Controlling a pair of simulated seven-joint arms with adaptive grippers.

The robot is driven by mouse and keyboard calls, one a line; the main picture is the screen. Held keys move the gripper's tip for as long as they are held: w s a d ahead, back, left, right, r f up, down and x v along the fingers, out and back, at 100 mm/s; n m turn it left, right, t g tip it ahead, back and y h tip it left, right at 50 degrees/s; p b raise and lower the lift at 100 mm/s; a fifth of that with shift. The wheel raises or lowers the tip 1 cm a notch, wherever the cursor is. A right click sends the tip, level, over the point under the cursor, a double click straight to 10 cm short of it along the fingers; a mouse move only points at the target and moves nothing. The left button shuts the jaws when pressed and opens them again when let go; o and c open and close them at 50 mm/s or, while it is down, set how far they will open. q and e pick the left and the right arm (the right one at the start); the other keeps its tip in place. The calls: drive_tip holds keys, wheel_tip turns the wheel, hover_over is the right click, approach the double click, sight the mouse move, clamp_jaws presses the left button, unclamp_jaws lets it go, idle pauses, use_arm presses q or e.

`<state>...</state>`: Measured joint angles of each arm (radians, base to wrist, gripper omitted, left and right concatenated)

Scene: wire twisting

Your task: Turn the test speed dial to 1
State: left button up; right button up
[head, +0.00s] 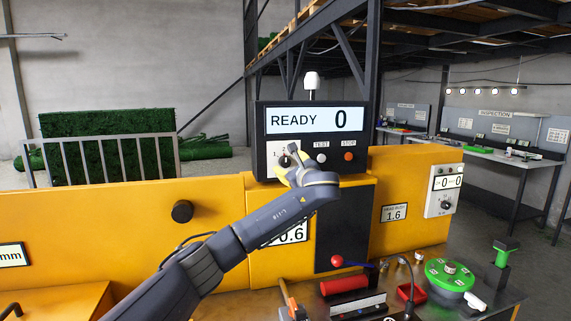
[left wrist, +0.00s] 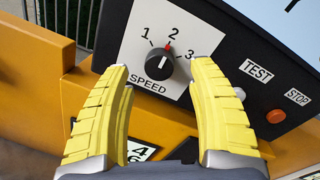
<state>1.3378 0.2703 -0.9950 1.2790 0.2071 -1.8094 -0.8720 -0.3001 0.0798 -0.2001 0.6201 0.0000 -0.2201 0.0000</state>
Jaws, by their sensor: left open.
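The black speed dial (left wrist: 158,66) sits on a white plate marked 1, 2, 3 and SPEED. Its red pointer mark is toward the 2. In the head view the dial (head: 285,160) is partly covered by my left gripper (head: 290,158). In the left wrist view my left gripper (left wrist: 162,72) is open, its yellow fingers on either side of the dial with gaps between. Whether a fingertip touches the panel cannot be told. My right gripper is not in view.
The control box display (head: 315,120) reads READY 0. A TEST button (head: 322,158) and an orange STOP button (head: 348,157) are right of the dial. A black knob (head: 182,212) projects from the yellow housing (head: 215,195). Tools lie on the bench below.

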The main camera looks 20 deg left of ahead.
sight(286, 162)
use_arm(q)
drive_tip(key=shift+x, duration=1.95)
clamp_jaws()
